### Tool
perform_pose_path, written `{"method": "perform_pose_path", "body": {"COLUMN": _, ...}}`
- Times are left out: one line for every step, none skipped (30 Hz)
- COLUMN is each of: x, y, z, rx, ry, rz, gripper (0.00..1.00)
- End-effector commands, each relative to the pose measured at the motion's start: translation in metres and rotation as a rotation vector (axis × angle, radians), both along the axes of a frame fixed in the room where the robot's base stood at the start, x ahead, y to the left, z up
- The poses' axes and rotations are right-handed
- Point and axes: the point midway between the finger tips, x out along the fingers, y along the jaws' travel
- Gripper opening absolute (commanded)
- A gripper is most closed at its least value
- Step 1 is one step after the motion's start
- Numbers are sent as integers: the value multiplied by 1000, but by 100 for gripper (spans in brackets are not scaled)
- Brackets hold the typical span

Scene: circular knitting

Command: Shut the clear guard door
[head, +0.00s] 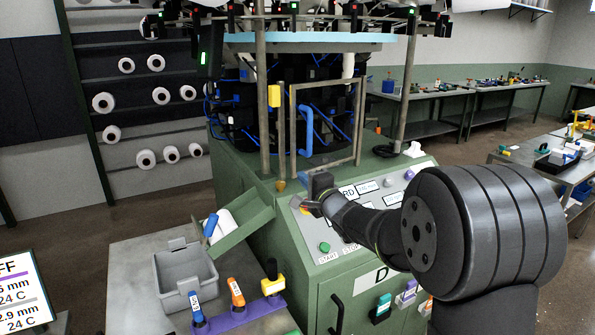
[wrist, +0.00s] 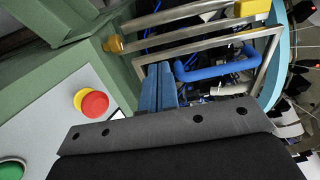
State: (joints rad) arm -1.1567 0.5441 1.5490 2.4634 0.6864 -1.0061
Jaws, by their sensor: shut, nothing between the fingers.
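The clear guard door (head: 359,120) is a thin metal frame with a see-through pane, standing upright at the front of the knitting machine. Its blue bar handle (head: 306,133) is on its left side. In the wrist view the handle (wrist: 214,62) and door frame (wrist: 195,46) lie ahead of my fingers. My gripper (head: 305,182), with blue fingers (wrist: 159,82), is shut and empty, low in front of the door's lower left corner, apart from the handle.
A sloped green control panel (head: 324,247) lies under my gripper, with a red button (wrist: 94,104) close by. A green chute (head: 245,225) and a grey bin (head: 185,275) are to the left. A yellow block (head: 274,95) sits on the post.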

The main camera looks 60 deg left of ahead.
Motion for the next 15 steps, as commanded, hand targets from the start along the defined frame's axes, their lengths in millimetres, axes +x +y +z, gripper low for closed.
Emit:
{"method": "perform_pose_path", "body": {"x": 17, "y": -8, "z": 3, "rx": 4, "ry": -5, "rz": 13, "gripper": 0}}
{"method": "perform_pose_path", "body": {"x": 24, "y": -12, "z": 4, "rx": 4, "ry": -4, "rz": 27, "gripper": 0}}
{"method": "perform_pose_path", "body": {"x": 33, "y": -18, "z": 5, "rx": 0, "ry": -5, "rz": 45, "gripper": 0}}
{"method": "perform_pose_path", "body": {"x": 39, "y": -23, "z": 5, "rx": -2, "ry": -3, "rz": 59, "gripper": 0}}
{"method": "perform_pose_path", "body": {"x": 44, "y": -27, "z": 5, "rx": -8, "ry": -3, "rz": 71, "gripper": 0}}
{"method": "perform_pose_path", "body": {"x": 50, "y": -32, "z": 5, "rx": -14, "ry": -1, "rz": 87, "gripper": 0}}
{"method": "perform_pose_path", "body": {"x": 54, "y": -35, "z": 4, "rx": -20, "ry": 0, "rz": 97, "gripper": 0}}
{"method": "perform_pose_path", "body": {"x": 57, "y": -39, "z": 4, "rx": -25, "ry": 3, "rz": 107, "gripper": 0}}
{"method": "perform_pose_path", "body": {"x": 60, "y": -42, "z": 3, "rx": -31, "ry": 4, "rz": 117, "gripper": 0}}
{"method": "perform_pose_path", "body": {"x": 62, "y": -43, "z": 2, "rx": -35, "ry": 6, "rz": 122, "gripper": 0}}
{"method": "perform_pose_path", "body": {"x": 63, "y": -45, "z": 2, "rx": -38, "ry": 7, "rz": 127, "gripper": 0}}
{"method": "perform_pose_path", "body": {"x": 64, "y": -45, "z": 2, "rx": -40, "ry": 8, "rz": 131, "gripper": 0}}
{"method": "perform_pose_path", "body": {"x": 64, "y": -44, "z": 2, "rx": -41, "ry": 9, "rz": 133, "gripper": 0}}
{"method": "perform_pose_path", "body": {"x": 63, "y": -42, "z": 2, "rx": -42, "ry": 8, "rz": 135, "gripper": 0}}
{"method": "perform_pose_path", "body": {"x": 63, "y": -38, "z": 2, "rx": -42, "ry": 8, "rz": 136, "gripper": 0}}
